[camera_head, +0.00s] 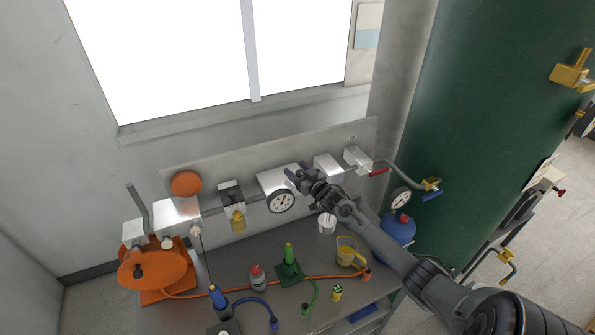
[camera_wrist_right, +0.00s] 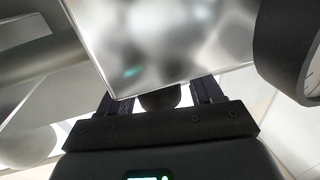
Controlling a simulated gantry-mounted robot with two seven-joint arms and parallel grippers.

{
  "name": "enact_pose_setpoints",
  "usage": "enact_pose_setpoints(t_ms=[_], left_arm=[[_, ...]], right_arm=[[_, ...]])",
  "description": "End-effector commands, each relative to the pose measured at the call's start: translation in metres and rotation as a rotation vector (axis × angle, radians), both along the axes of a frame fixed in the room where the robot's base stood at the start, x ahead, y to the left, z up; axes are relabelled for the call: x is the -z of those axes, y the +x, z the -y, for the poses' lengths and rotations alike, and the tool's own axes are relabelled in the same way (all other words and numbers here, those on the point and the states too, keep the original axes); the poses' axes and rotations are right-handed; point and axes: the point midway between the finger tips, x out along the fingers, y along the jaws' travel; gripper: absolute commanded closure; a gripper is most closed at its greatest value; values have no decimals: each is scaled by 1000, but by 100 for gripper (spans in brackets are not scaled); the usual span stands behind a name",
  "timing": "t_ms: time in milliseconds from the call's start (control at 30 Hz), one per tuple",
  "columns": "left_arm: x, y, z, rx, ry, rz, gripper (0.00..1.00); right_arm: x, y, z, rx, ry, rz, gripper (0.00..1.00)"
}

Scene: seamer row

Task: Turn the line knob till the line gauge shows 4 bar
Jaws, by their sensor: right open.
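A round white-faced gauge (camera_head: 281,202) with a dark rim sits on the front of a metal box (camera_head: 272,181) on the back panel; I take it as the line gauge, and its reading is too small to tell. Its dark rim also shows at the right of the right wrist view (camera_wrist_right: 292,50). My right gripper (camera_head: 299,173) is at the box's right part. In the right wrist view the open fingers (camera_wrist_right: 160,94) stand either side of a dark rounded knob (camera_wrist_right: 160,99), partly hidden below the metal box. Contact cannot be told. My left gripper is not in view.
A pipe with several metal boxes runs along the panel, with a yellow-bowled filter (camera_head: 238,219) to the left. A second gauge (camera_head: 400,198) stands above a blue tank (camera_head: 398,228). Bottles, a jug (camera_head: 347,253) and an orange hose crowd the bench below.

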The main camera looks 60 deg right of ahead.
Motion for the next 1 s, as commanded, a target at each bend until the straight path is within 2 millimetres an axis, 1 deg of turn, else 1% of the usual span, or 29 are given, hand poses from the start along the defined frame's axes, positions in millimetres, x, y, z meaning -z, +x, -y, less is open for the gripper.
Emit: enact_pose_setpoints(t_ms=[33, 67, 300, 367, 400, 567, 767, 867, 1000], left_arm=[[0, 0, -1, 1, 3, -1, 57], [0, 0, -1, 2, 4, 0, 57], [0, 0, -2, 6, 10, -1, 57], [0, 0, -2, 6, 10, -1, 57], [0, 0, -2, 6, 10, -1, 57], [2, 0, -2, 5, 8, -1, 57], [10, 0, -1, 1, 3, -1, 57], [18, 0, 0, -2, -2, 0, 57], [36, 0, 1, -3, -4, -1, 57]], right_arm=[[0, 0, 0, 0, 0, 0, 35], [0, 0, 0, 0, 0, 0, 38], [0, 0, 0, 0, 0, 0, 75], [0, 0, 0, 0, 0, 0, 84], [0, 0, 0, 0, 0, 0, 86], [0, 0, 0, -9, 0, 0, 86], [2, 0, 0, -67, -2, 0, 86], [3, 0, -1, -123, -2, 0, 86], [5, 0, -2, -229, -4, 0, 86]])
